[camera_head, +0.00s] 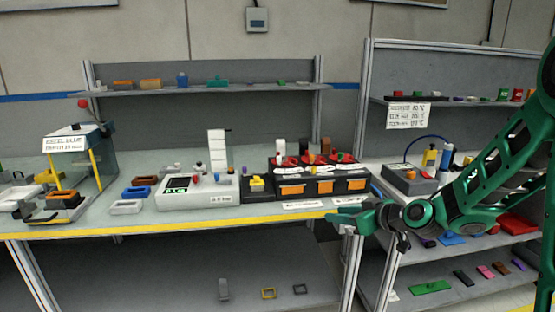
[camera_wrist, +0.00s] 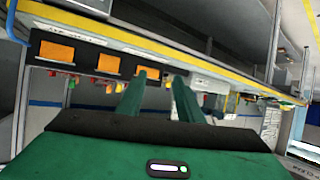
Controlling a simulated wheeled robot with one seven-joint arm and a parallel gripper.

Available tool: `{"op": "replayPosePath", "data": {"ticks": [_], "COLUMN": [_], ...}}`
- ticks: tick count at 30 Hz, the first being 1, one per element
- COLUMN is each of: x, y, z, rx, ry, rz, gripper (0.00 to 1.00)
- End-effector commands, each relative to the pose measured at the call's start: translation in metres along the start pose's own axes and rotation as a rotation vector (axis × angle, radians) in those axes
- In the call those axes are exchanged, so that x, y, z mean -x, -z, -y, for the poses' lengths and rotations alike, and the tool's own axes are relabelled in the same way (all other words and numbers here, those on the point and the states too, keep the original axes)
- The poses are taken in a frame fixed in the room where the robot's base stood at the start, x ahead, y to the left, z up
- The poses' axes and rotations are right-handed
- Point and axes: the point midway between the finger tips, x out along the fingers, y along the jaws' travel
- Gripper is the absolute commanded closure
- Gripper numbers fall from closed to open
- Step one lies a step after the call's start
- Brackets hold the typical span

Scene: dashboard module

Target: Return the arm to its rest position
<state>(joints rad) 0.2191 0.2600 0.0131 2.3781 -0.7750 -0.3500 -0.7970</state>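My gripper (camera_head: 342,218) is at the front edge of the workbench, right of its middle, with its fingers pointing left. In the wrist view my gripper (camera_wrist: 160,76) shows two green fingers apart with nothing between them. My green arm reaches in from the right side of the head view. The dashboard module (camera_head: 310,180), black with orange panels and red parts on top, stands on the bench behind and left of my gripper. In the wrist view the module (camera_wrist: 85,56) appears upside down beyond the fingers.
The bench's yellow front edge (camera_head: 180,227) runs close to my gripper. A white device with a green display (camera_head: 198,190) stands left of the module. A grey box (camera_head: 408,180) sits on the right bench. Lower shelves hold small parts, including a green plate (camera_head: 430,287).

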Motion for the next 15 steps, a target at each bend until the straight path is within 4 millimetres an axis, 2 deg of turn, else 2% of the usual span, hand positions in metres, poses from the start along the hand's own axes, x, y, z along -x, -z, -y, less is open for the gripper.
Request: {"op": "replayPosePath", "data": {"ticks": [8,14,15], "x": [0.106,0.209,0.231], "y": [-0.070,-0.120,-0.129], "z": [-0.017,-0.020,-0.018], "rx": [-0.142,-0.369,-0.426], "ry": [-0.106,-0.263,-0.300], "rz": [0.401,0.659,0.705], "gripper": [0.66,0.66,0.66]}}
